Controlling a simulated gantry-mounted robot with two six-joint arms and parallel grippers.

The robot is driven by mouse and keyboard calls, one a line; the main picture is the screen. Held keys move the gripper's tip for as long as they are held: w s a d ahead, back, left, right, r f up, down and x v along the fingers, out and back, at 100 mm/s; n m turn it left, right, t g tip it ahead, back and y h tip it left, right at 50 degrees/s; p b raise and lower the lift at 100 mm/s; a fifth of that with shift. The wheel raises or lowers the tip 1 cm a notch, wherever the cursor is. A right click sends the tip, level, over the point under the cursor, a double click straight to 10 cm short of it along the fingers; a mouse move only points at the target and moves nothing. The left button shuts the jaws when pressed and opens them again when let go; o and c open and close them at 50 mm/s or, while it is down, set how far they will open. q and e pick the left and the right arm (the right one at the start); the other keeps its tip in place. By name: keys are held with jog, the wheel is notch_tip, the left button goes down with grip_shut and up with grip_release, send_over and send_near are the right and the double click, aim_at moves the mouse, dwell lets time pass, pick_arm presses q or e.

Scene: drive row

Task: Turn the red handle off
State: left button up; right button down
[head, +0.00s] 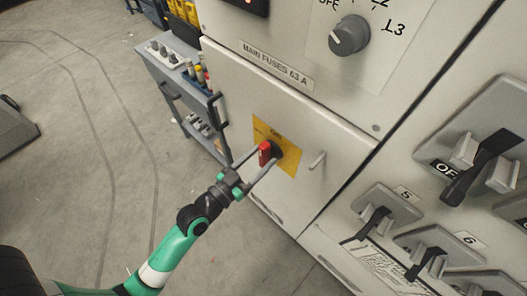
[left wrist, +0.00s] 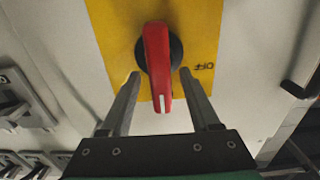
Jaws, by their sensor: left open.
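The red handle (head: 265,153) is a rotary switch on a black round base, mounted on a yellow plate (head: 289,160) on the cabinet door under the "MAIN FUSES 63 A" label. In the left wrist view the red handle (left wrist: 157,62) points down with a white mark at its lower end, and "OFF" is printed on the plate to its right. My left gripper (head: 262,163) is open, with one finger on each side of the handle. In the left wrist view its fingertips (left wrist: 160,75) stand apart from the handle, with gaps on both sides. My right gripper is not in view.
A grey knob (head: 349,36) sits on the panel above. Black-handled switches (head: 485,164) fill the cabinet at right. A tool cart (head: 180,85) stands at left; the floor (head: 70,150) is open there.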

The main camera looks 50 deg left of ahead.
pick_arm(q)
jog(key=shift+w, duration=0.75)
jog(key=shift+c, duration=0.3)
grip_shut()
jog(key=shift+f, duration=0.1)
dwell(0.4)
